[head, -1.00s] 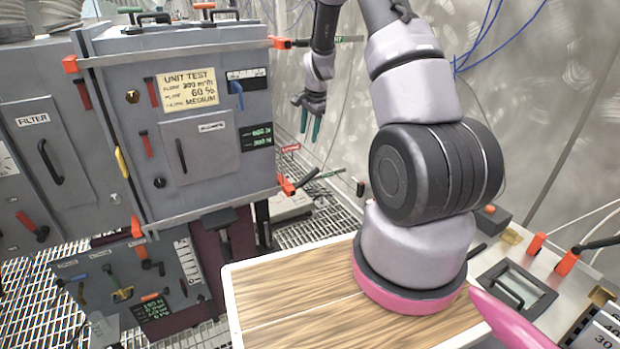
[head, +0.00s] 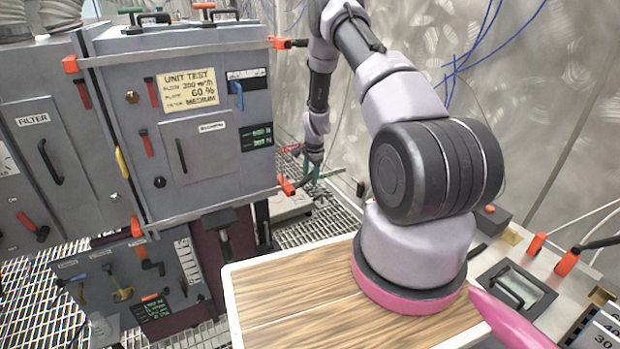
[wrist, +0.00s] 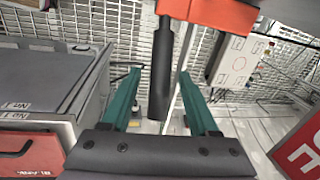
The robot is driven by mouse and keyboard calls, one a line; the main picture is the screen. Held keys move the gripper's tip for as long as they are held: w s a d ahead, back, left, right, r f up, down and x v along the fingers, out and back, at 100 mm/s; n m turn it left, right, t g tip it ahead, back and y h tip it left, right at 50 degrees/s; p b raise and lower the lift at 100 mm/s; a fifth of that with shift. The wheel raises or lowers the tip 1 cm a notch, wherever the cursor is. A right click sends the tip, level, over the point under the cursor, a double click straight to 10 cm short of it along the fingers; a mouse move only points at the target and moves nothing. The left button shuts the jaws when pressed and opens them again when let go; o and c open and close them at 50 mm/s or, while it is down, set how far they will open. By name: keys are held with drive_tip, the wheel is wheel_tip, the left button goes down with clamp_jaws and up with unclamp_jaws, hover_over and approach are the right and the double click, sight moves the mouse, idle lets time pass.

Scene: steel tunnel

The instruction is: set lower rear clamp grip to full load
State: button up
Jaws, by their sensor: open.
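The lower rear clamp is an orange block (head: 285,185) at the right end of the cabinet's lower rail in the head view. Its black lever (head: 305,179) points up and right. In the wrist view, an orange block (wrist: 210,13) at the top carries a black bar-like grip (wrist: 162,65), which appears to be this lever. My gripper (head: 312,172) has green fingers and is at the lever, partly overlapping it in the head view. In the wrist view my gripper (wrist: 158,80) is open, with the grip between its spread fingers. Contact cannot be told.
The grey cabinet (head: 210,190) stands left of my gripper. The upper rear clamp (head: 280,42) is above. In the wrist view, a white box (wrist: 237,62) and a red sign (wrist: 302,150) lie right. A wooden-topped bench (head: 290,290) is in front.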

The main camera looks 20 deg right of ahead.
drive_tip(key=shift+w+f, duration=0.1)
drive_tip(key=shift+f, duration=0.4)
drive_tip(key=shift+c, duration=0.3)
clamp_jaws()
idle(0.9)
